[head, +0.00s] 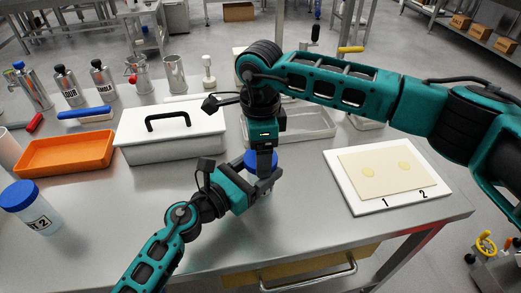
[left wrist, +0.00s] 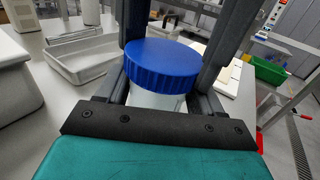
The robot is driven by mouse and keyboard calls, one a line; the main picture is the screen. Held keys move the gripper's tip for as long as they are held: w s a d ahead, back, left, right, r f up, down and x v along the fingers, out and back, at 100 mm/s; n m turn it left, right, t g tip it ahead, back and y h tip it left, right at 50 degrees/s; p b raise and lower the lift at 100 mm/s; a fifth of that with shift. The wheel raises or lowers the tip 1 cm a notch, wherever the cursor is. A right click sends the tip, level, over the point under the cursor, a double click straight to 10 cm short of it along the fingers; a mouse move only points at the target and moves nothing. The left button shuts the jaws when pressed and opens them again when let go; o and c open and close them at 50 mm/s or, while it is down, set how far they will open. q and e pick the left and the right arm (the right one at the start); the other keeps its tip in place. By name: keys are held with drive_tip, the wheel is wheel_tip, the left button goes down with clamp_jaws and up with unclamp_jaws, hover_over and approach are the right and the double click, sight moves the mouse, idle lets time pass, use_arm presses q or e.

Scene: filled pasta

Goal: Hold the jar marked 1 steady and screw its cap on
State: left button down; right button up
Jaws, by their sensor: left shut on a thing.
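A jar with a ribbed blue cap (head: 262,158) stands upright on the steel table near its middle. Its pale body (left wrist: 157,100) shows below the cap (left wrist: 162,66) in the left wrist view; no number is visible on it. My left gripper (head: 262,183) is shut around the jar body, below the cap. My right gripper (head: 266,158) points down from above, with dark fingers on both sides of the cap in the left wrist view (left wrist: 172,50). Whether those fingers press on the cap cannot be told. The cap sits on the jar's top; the threads are hidden.
Another blue-capped jar marked 2 (head: 32,207) stands at the left. An orange tray (head: 65,154) and a lidded white box (head: 170,140) stand behind. A white board (head: 395,203) with a dough sheet lies right.

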drive_tip(key=shift+w+m, duration=0.1)
drive_tip(key=shift+m, duration=0.6)
drive_tip(key=o, duration=1.1)
drive_tip(key=shift+o, duration=0.2)
drive_tip(key=shift+r, duration=2.25)
drive_tip(key=shift+o, duration=0.2)
wheel_tip(320, 180, up, 12)
